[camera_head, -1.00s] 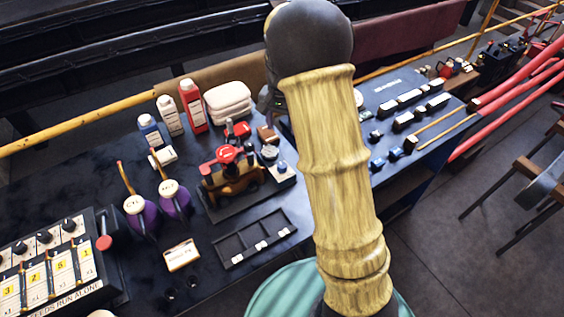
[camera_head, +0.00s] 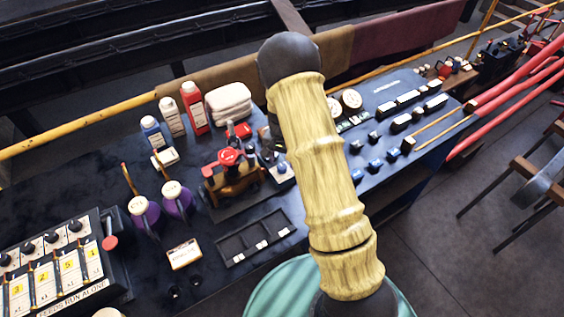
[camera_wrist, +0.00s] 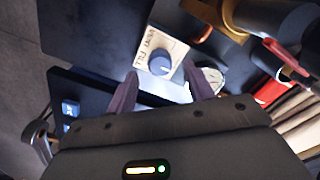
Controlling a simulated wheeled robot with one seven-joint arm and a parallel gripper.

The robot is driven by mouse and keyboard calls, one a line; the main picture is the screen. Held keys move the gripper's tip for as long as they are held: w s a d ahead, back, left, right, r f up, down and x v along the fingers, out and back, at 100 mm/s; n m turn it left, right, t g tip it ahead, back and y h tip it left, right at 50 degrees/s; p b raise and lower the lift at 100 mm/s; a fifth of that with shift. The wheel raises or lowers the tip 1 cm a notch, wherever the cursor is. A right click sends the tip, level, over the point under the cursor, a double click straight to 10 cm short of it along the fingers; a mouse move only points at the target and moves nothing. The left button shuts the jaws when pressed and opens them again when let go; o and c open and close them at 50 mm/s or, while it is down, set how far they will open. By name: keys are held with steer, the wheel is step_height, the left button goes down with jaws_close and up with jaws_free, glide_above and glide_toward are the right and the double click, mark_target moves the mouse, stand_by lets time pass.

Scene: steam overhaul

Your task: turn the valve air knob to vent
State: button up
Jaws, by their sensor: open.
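The valve air knob is a round blue knob (camera_wrist: 161,65) on a cream plate lettered "VENT" and "FILL" in the wrist view. In the head view the blue knob (camera_head: 283,168) sits at the right end of the small engine's base. My gripper (camera_wrist: 163,88) is open, its two dark fingers spread on either side of the knob's line in the wrist view. The knob appears just beyond the fingertips, and no contact shows. Its exact pointer setting is too small to read. My arm hides most of the gripper in the head view.
The small red-topped engine (camera_head: 232,172) stands left of the knob. White folded towels (camera_head: 229,102) and a red bottle (camera_head: 194,108) are behind. A dark parts tray (camera_head: 252,238) lies in front. A round gauge (camera_wrist: 211,76) shows close to the right finger.

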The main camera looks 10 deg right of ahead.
mark_target(282, 166)
steer(key=shift+f, duration=1.55)
steer(key=shift+c, duration=0.4)
steer(key=c, duration=0.9)
steer(key=shift+n, duration=0.4)
steer(key=n+b, duration=0.2)
steer(key=n, duration=0.3)
steer(key=shift+b, duration=0.35)
steer(key=n+b, duration=0.1)
steer(key=n, duration=0.5)
steer(key=shift+r, duration=0.1)
steer(key=shift+w, duration=0.1)
